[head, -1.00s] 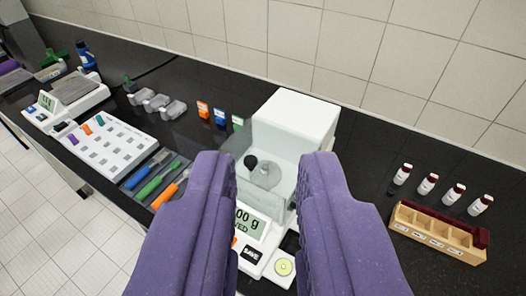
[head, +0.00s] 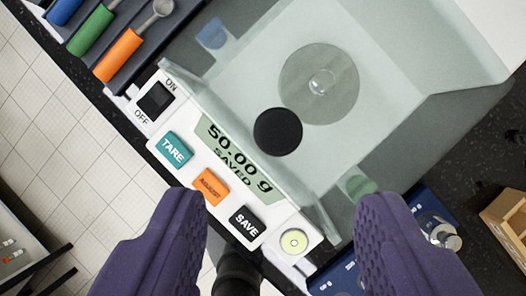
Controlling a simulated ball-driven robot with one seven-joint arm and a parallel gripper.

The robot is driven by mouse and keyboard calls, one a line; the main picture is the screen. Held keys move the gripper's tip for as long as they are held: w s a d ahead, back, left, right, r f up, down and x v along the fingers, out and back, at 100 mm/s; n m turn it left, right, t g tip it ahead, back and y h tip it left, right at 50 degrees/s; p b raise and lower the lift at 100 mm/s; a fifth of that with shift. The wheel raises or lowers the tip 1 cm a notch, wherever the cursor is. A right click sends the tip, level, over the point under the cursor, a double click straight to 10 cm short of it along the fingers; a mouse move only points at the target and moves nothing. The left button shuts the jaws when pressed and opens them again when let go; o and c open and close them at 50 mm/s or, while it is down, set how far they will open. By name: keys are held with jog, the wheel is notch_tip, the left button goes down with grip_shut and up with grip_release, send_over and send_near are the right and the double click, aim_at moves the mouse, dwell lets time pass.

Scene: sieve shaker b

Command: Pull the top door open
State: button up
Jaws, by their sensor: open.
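The balance (head: 215,205) has a clear draft shield over its weighing chamber. A round black knob (head: 278,132) shows against the clear top door (head: 245,70), whose edges are hard to make out. Beneath the glass is the grey round pan (head: 335,100). My gripper (head: 285,198) is open and empty above the balance's front, with its purple fingers wide apart. The knob lies ahead of the gap between the fingertips, apart from both. How high the fingers are above the glass is hard to tell.
The front panel has a teal TARE button (head: 174,149), an orange button (head: 211,187), a SAVE button (head: 247,222) and a display (head: 238,160) reading 50.00 g. Tools with blue, green and orange handles (head: 118,55) lie at upper left. A wooden rack (head: 508,220) stands at right.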

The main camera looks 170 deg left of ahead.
aim_at(279, 135)
jog(key=b+x, duration=0.1)
jog(key=x, duration=0.6)
jog(key=shift+f, duration=0.2)
grip_shut()
